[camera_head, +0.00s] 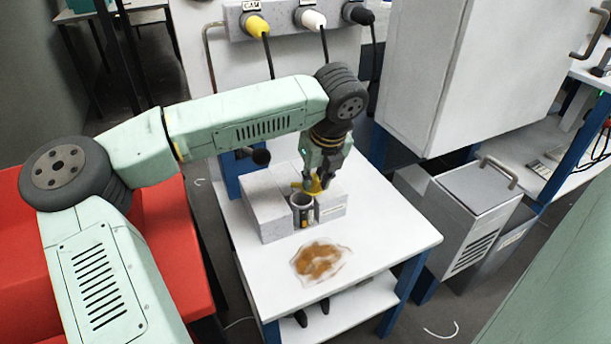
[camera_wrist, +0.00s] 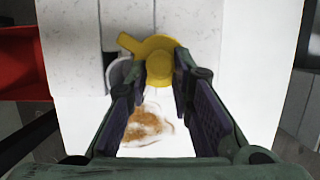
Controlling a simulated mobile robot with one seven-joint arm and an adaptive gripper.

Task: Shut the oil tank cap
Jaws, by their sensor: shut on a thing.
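The yellow oil tank cap (camera_head: 316,184) is between the fingers of my gripper (camera_head: 318,178), just above and behind the tank's round grey neck (camera_head: 302,213). In the wrist view my gripper (camera_wrist: 158,66) is shut on the cap (camera_wrist: 158,48), whose tab points to the upper left. The neck's rim (camera_wrist: 117,70) shows left of the cap, partly hidden by the left finger. In the head view the neck's mouth looks open and dark inside. The neck stands at the front of the grey block-shaped tank (camera_head: 268,212). Whether a hinge joins cap and neck cannot be told.
The tank stands on a white table (camera_head: 385,235) with a brown oil stain (camera_head: 318,262) in front. A grey wall unit (camera_head: 235,20) with coloured plugs is behind. A white cabinet (camera_head: 425,75) stands back right, and a red surface (camera_head: 160,235) is at left.

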